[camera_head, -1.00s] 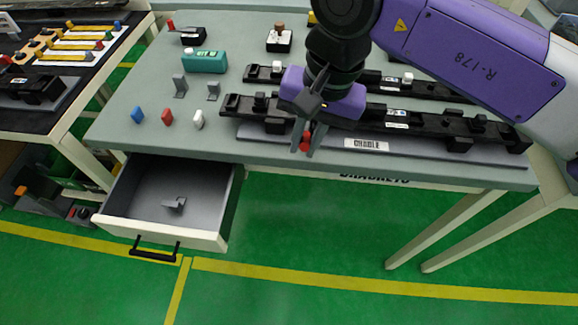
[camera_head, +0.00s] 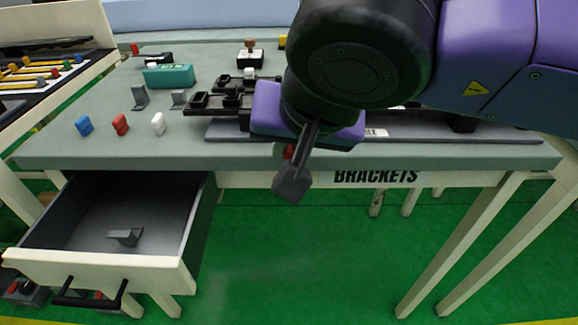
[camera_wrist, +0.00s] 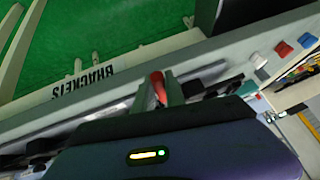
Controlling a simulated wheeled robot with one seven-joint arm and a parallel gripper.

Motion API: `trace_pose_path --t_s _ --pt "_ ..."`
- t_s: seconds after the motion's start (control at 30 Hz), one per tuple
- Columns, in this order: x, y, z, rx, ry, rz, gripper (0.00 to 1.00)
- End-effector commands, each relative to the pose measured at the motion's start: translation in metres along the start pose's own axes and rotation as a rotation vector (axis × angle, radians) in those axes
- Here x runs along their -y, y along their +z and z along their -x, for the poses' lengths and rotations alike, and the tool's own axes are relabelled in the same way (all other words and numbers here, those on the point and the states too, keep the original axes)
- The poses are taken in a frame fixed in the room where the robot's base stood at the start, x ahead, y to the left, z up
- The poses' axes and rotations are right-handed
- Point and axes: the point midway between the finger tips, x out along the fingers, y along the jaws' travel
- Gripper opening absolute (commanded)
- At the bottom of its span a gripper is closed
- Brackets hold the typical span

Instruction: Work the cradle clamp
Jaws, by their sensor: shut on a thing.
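The grey cradle plate (camera_head: 480,133) lies along the table's front edge, its label partly behind my arm. A long black rail part (camera_head: 222,103) sits on it, largely hidden by my wrist. My gripper (camera_head: 292,168) points down at the front edge of the cradle. It is shut on a red handle (camera_head: 289,152), which looks like the clamp's lever. The red handle also shows in the wrist view (camera_wrist: 158,88), between the two grey fingers. The rest of the clamp is hidden, so I cannot tell its position.
An open drawer (camera_head: 100,265) at the left front holds a grey bracket (camera_head: 125,237). Blue (camera_head: 84,125), red (camera_head: 120,124) and white (camera_head: 158,123) pieces stand on the table. Behind them are grey brackets (camera_head: 140,97) and a teal box (camera_head: 169,77). Another table stands at left.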

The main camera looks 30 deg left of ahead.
Motion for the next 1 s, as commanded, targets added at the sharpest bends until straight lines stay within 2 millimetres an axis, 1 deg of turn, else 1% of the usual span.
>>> trace_pose_path --t_s 0.03,0.3,0.6,1.0 --pt "-0.0022 0.0067 -0.009 -0.026 -0.002 0.007 0.0" --pt "-0.0034 0.0088 -0.0153 -0.141 -0.013 0.026 0.0" --pt "-0.004 0.0079 -0.0173 -0.215 -0.02 0.037 0.0" --pt "-0.0033 0.0066 -0.0163 -0.236 -0.022 0.042 0.0"
